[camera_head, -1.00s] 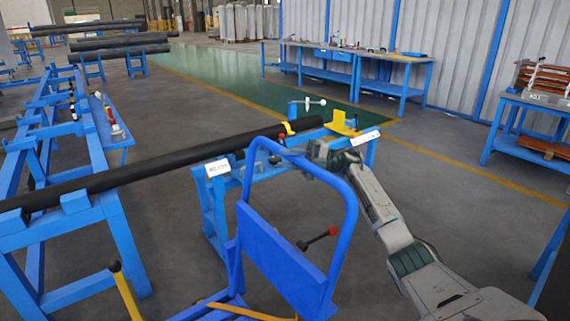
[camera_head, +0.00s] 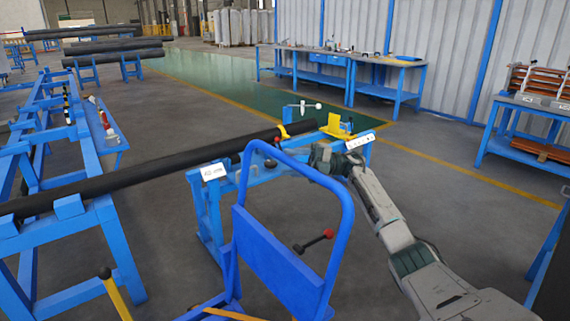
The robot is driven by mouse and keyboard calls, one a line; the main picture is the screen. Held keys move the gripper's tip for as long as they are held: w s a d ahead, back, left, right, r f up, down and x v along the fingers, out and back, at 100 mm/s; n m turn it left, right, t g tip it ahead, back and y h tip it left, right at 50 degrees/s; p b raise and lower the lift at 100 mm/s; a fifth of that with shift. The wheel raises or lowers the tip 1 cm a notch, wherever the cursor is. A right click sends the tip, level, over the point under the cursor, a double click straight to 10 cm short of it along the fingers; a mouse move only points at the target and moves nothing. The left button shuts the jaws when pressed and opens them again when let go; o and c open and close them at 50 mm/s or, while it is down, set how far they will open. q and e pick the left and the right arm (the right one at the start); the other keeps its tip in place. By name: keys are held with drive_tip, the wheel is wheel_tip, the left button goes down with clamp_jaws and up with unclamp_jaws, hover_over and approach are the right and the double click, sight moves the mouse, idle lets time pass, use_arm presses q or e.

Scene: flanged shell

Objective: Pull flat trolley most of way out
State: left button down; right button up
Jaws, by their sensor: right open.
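The flat trolley's blue tubular handle (camera_head: 344,232) stands upright in the lower middle of the head view, with a blue panel (camera_head: 272,265) between its sides. Only a little of its low deck shows at the bottom edge. My right arm comes in from the lower right. My right gripper (camera_head: 318,158) is at the upper right bend of the handle; its fingers are small and partly hidden by the tube. It is open, and I cannot tell whether it touches the handle. My left gripper is not in the view.
A long black pipe (camera_head: 150,176) lies across blue stands behind the trolley, with a yellow clamp (camera_head: 336,127) at its right end. A lever with a red knob (camera_head: 328,233) shows through the handle. Blue workbenches (camera_head: 350,58) stand at the back. Grey floor is open at right.

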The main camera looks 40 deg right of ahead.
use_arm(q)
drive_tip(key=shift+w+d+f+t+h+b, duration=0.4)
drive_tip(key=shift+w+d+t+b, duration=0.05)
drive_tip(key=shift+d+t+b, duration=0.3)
use_arm(e)
drive_tip(key=v, duration=0.8)
drive_tip(key=shift+d, duration=0.2)
drive_tip(key=shift+s, duration=0.1)
